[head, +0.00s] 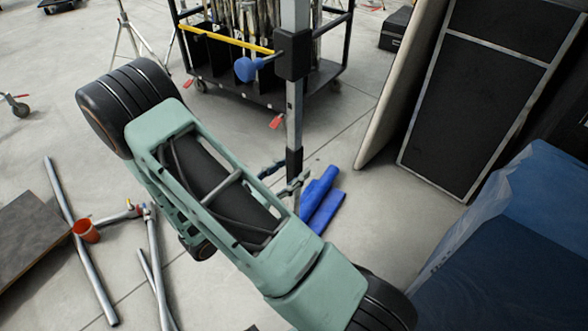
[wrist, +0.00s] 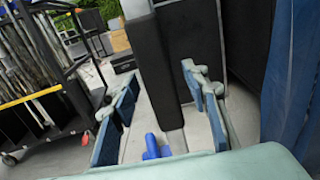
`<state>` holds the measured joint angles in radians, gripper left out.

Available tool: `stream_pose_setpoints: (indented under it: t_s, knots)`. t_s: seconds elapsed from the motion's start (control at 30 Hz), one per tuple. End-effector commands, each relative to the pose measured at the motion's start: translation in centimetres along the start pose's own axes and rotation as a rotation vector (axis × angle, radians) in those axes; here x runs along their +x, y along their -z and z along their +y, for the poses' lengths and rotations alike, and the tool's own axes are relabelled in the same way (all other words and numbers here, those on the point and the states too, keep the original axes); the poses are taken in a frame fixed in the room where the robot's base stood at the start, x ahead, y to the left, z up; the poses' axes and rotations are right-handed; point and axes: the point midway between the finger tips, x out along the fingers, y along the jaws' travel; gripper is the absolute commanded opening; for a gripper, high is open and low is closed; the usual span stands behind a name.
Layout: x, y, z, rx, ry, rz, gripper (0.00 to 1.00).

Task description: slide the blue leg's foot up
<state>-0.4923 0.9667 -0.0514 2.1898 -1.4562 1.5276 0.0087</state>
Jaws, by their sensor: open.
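An upright silver leg (head: 294,112) carries a black collar (head: 292,55) with a blue knob (head: 246,69) on its left. Lower down is a black sleeve (head: 293,158), with bare silver below it. The wrist view shows a long black part (wrist: 158,70) of the leg and silver (wrist: 173,140) beneath. Blue pieces (head: 321,195) lie low behind the leg's lower end; whether they join it is unclear. My gripper (head: 285,178) is open at the lower leg. In the wrist view its fingers (wrist: 164,108) stand on either side of the leg, with gaps on both sides.
A black wheeled cart (head: 255,92) with a yellow bar stands behind the leg. A black panel (head: 475,110) leans at right, above a blue covered block (head: 510,235).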

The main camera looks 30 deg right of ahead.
Motion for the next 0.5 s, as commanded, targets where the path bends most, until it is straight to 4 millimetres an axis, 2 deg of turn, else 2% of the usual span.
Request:
stream_pose_setpoints:
  t_s: [0.13,0.43,0.5]
  knots:
    - [1.05,0.0,-0.01,0.001,0.0,0.0,0.42]
    - [1.24,-0.03,0.0,0.001,0.0,0.0,0.42]
    - [1.23,-0.03,0.01,0.001,0.0,0.0,0.34]
